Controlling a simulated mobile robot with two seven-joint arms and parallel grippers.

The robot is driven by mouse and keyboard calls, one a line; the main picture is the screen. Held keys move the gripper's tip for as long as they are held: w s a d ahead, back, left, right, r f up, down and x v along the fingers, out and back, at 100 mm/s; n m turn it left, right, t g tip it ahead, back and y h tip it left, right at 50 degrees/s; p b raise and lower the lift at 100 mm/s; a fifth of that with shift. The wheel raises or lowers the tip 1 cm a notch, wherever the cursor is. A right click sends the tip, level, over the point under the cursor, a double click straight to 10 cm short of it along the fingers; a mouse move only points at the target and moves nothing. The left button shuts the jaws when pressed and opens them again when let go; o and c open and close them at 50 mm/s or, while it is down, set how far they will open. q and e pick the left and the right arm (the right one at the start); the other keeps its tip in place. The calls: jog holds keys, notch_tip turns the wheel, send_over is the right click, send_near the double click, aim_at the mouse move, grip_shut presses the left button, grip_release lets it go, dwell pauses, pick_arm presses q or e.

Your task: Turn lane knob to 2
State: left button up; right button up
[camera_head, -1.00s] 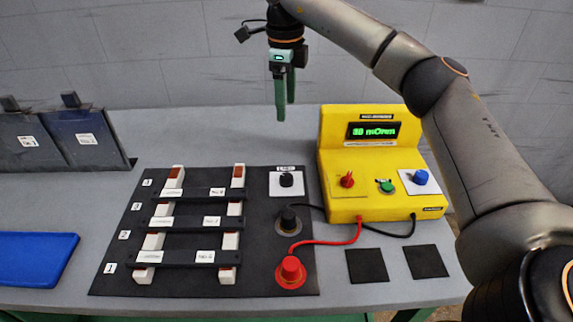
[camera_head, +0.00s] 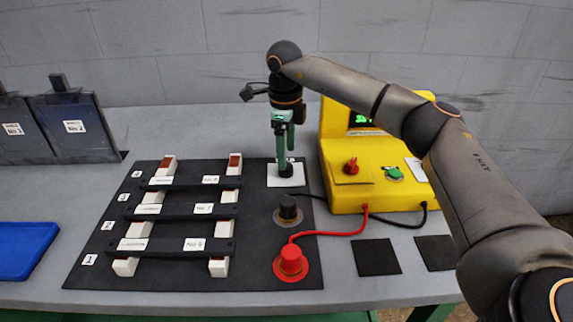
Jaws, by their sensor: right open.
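The lane knob (camera_head: 286,172) is a small black knob on a white plate (camera_head: 287,182) at the upper right of the black board. Its pointer and any number it points to are too small or hidden to read. My right gripper (camera_head: 286,160) points straight down over the knob, with its green fingers open at or around the knob's top. I cannot tell whether the fingers touch it. My left gripper is not in view.
A black plug (camera_head: 289,209) and a red plug (camera_head: 290,261) stand below the knob. A yellow meter (camera_head: 345,200) is close at right. A blue tray (camera_head: 25,250) lies left.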

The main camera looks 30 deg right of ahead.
jog(key=shift+w+d+f, duration=0.1)
jog(key=shift+f, duration=2)
jog(key=shift+c, duration=0.3)
grip_shut()
